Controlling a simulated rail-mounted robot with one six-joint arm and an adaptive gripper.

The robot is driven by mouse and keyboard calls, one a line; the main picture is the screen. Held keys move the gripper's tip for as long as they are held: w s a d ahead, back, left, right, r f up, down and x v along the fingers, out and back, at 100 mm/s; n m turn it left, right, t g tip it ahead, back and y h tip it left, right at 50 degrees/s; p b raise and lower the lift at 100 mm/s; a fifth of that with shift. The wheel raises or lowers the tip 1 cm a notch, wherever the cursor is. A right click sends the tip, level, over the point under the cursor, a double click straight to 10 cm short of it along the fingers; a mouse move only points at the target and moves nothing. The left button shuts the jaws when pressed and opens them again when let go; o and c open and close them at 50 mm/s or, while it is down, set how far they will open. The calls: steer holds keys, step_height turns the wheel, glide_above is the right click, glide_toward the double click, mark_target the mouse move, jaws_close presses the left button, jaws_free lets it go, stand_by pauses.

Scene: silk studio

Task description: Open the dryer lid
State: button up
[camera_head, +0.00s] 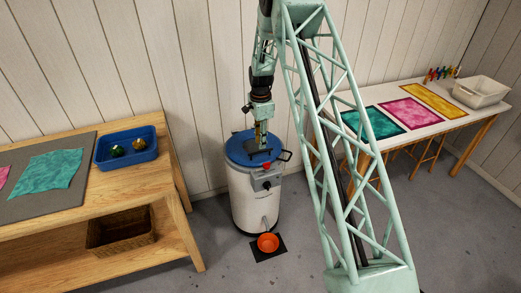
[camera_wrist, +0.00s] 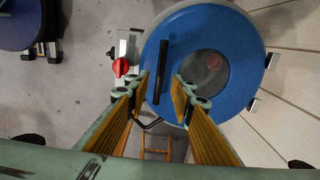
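The dryer (camera_head: 253,199) is a white upright cylinder with a blue round lid (camera_head: 235,151) lying flat on top. In the wrist view the lid (camera_wrist: 215,20) has a round clear window (camera_wrist: 207,77) and a straight black handle bar (camera_wrist: 161,60). My gripper (camera_head: 262,143) points down over the lid. In the wrist view my gripper (camera_wrist: 161,88) is open, with one fingertip on each side of the bar. Both fingertips look apart from the bar; I cannot tell how far above the lid they are.
A red knob (camera_wrist: 120,67) sits on the dryer's front panel. A wooden table (camera_head: 110,194) with a blue tray (camera_head: 127,161) is at left. A table (camera_head: 379,94) with coloured cloths and a white bin (camera_head: 481,95) is at right.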

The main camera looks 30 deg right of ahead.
steer(key=shift+f, duration=2.45)
steer(key=shift+c, duration=0.7)
jaws_close()
